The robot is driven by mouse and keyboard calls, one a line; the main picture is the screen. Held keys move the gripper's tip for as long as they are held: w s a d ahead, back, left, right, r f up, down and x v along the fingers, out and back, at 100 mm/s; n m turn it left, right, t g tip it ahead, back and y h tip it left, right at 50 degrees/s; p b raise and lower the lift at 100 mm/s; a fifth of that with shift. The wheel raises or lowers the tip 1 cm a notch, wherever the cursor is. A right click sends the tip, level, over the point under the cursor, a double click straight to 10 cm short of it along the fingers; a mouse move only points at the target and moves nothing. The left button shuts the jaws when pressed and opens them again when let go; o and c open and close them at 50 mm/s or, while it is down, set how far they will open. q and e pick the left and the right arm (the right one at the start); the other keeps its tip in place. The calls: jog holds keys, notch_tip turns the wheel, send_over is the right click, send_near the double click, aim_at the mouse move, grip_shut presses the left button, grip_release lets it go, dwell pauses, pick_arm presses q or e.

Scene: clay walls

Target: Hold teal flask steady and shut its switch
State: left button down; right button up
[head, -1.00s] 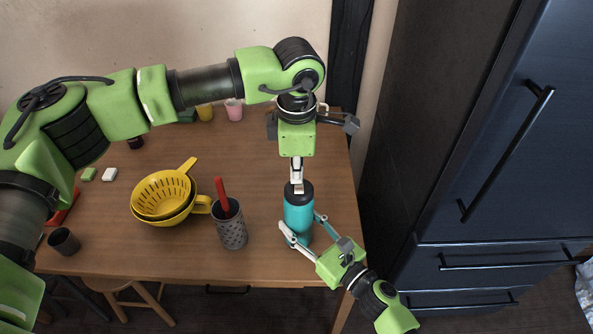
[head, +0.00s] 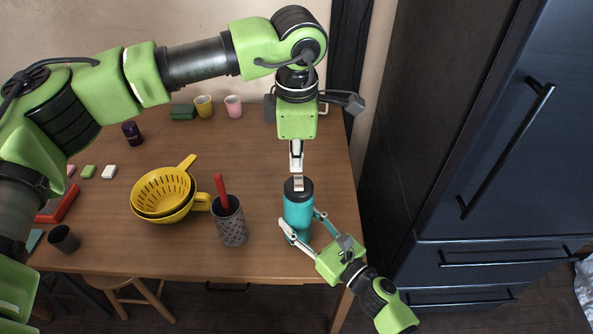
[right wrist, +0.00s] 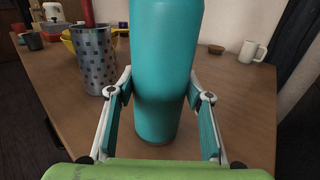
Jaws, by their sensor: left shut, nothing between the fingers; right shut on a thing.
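The teal flask (head: 297,216) stands upright near the right front of the wooden table, with a dark lid (head: 293,189) and a small pale switch (head: 298,183) on top. My right gripper (head: 302,230) is shut on the flask's body from the front right. In the right wrist view the flask (right wrist: 162,80) stands between its two fingers, its top cut off by the frame. My left gripper (head: 296,168) points down above the flask's lid, fingers shut and empty, with a small gap to the switch.
A grey perforated holder (head: 231,228) with a red-handled tool (head: 221,190) stands just left of the flask. Yellow colanders (head: 163,200) sit farther left. Cups (head: 233,106) stand at the back. A white mug (right wrist: 251,51) shows in the right wrist view.

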aim_at(296, 179)
pick_arm(q)
notch_tip(296, 179, up, 10)
jog(key=shift+w, duration=0.45)
pick_arm(e)
jog(key=o, duration=1.6)
jog(key=shift+c, duration=0.2)
